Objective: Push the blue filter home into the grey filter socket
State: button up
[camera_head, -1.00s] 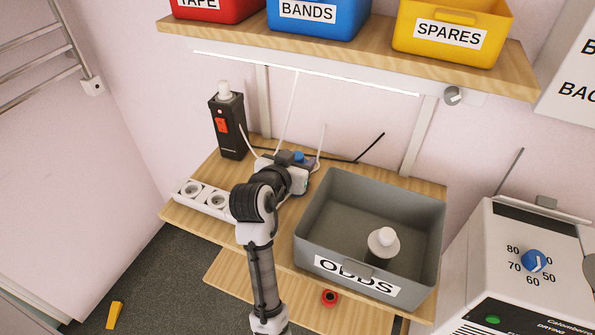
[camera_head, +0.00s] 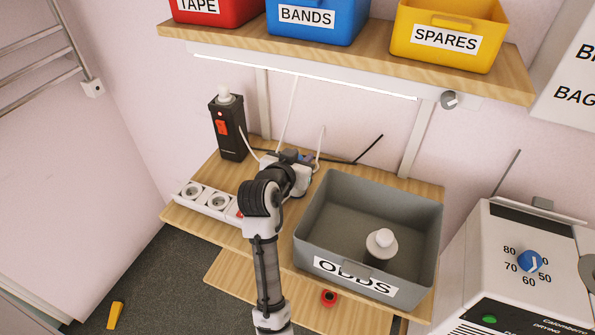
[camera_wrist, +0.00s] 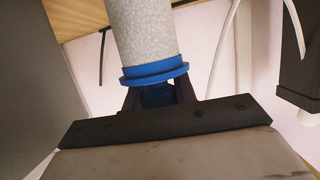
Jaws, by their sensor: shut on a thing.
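The blue filter shows in the wrist view as a pale speckled cylinder with a blue collar (camera_wrist: 155,73) at its base. My gripper (camera_wrist: 159,93) is shut on the blue part below the collar, with one dark finger on each side. The speckled end points away from my gripper and runs out of the top of the picture. In the head view my gripper (camera_head: 294,158) is over the back of the bench, and my wrist hides most of the filter. I cannot make out the grey filter socket in either view.
A grey ODDS bin (camera_head: 425,232) holding a white-topped bottle (camera_head: 381,244) stands right of my arm. A white socket strip (camera_head: 205,199) lies to the left. A black device with a red switch (camera_head: 227,127) stands behind it. Loose cables run behind my gripper; the shelf is above.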

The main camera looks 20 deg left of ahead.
jog(key=shift+f, duration=0.15)
notch_tip(320, 180, up, 10)
jog(key=b, duration=0.1)
dwell(0.4)
dwell(0.8)
